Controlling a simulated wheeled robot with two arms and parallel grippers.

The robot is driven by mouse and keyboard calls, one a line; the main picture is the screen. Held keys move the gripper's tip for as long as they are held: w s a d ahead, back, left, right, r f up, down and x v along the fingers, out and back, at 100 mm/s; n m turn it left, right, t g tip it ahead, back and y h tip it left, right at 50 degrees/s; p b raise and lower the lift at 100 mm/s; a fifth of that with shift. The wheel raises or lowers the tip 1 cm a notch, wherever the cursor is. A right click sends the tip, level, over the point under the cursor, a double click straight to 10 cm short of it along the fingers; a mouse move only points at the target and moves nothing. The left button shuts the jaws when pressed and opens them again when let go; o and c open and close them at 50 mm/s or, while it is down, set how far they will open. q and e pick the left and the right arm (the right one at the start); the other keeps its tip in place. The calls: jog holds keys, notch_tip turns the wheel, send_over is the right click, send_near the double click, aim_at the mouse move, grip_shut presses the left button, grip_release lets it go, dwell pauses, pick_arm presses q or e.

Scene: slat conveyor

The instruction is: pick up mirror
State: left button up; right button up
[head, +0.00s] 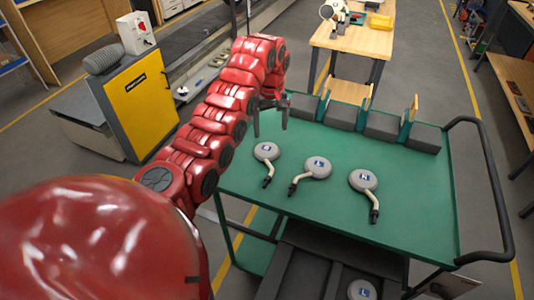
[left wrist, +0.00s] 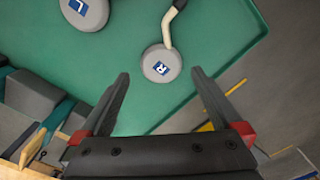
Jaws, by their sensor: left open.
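Three round grey mirrors with bent stalks lie on the green top of a cart (head: 400,222): the left one (head: 266,151), the middle one (head: 317,167) and the right one (head: 363,179). My left gripper (head: 270,120) is open and empty, above the cart's left part near the left mirror. In the left wrist view, a mirror with a blue R label (left wrist: 161,64) shows between and just beyond the open fingertips (left wrist: 160,76). A mirror labelled L (left wrist: 85,13) is at the upper left there. My right gripper is not in view.
Dark grey blocks with green dividers (head: 406,130) line the cart's back edge. A black handle (head: 487,170) is at its right. Another mirror (head: 362,290) lies on a lower shelf. A yellow-fronted machine (head: 140,95) and a conveyor (head: 195,80) stand at the left.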

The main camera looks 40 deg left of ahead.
pick_arm(q)
jog(key=p, duration=0.1)
send_over(271, 160)
jog(key=f, duration=0.7)
jog(key=shift+w+a+f, duration=0.1)
jog(key=shift+w+a, duration=0.05)
jog(key=shift+a, duration=0.05)
jog(key=f+p, duration=0.2)
jog(key=f, duration=0.1)
jog(key=f+p, duration=0.1)
jog(key=shift+s+d+f, duration=0.15)
jog(key=shift+s+d, duration=0.05)
jog(key=shift+d, duration=0.05)
jog(key=shift+f, duration=0.6)
grip_shut()
